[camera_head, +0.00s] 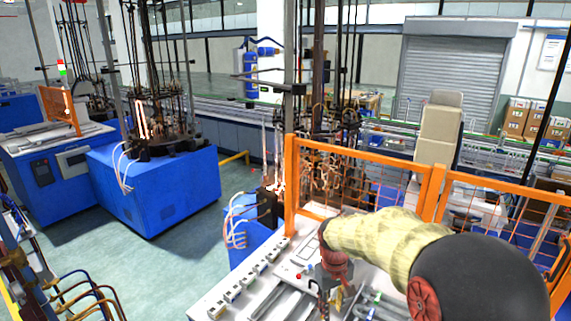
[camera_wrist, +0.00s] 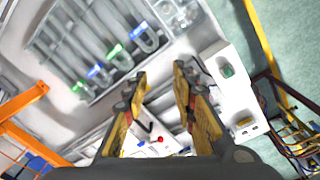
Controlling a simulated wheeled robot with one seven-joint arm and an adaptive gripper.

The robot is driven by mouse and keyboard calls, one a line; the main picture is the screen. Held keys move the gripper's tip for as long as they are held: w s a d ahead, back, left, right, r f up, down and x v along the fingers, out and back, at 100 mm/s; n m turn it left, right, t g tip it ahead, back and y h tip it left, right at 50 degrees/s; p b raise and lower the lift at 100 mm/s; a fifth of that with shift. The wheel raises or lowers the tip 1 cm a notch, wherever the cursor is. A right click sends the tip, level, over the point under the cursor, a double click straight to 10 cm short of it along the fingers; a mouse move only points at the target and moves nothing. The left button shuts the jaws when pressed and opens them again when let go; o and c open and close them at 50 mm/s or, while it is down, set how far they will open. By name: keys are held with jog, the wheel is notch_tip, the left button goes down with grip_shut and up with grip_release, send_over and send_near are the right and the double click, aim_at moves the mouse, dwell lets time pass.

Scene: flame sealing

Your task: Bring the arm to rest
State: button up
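My arm, sleeved in yellow, reaches over the white bench (camera_head: 215,292) in the head view. My gripper (camera_head: 330,295) hangs above the bench and is small there. In the wrist view the two yellow fingers of my gripper (camera_wrist: 160,84) stand apart with nothing between the tips, so it is open and empty. The gripper is apart from the rack.
An orange mesh fence (camera_head: 365,153) stands along the bench behind the arm. Blue machines (camera_head: 155,185) with tall rods stand at the left. Green floor (camera_head: 110,262) between them is open.

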jog(key=s+d+f+m+t+b, duration=0.1)
jog(key=s+d+m+t+b, duration=0.1)
jog(key=s+b, duration=0.6)
jog(key=s+d+f+m+t+b, duration=0.1)
jog(key=s+b, duration=0.8)
jog(key=s, duration=1.1)
jog(key=d+m+t, duration=0.1)
jog(key=d+t, duration=0.1)
jog(key=shift+s+d+y, duration=0.3)
jog(key=shift+s+d, duration=0.1)
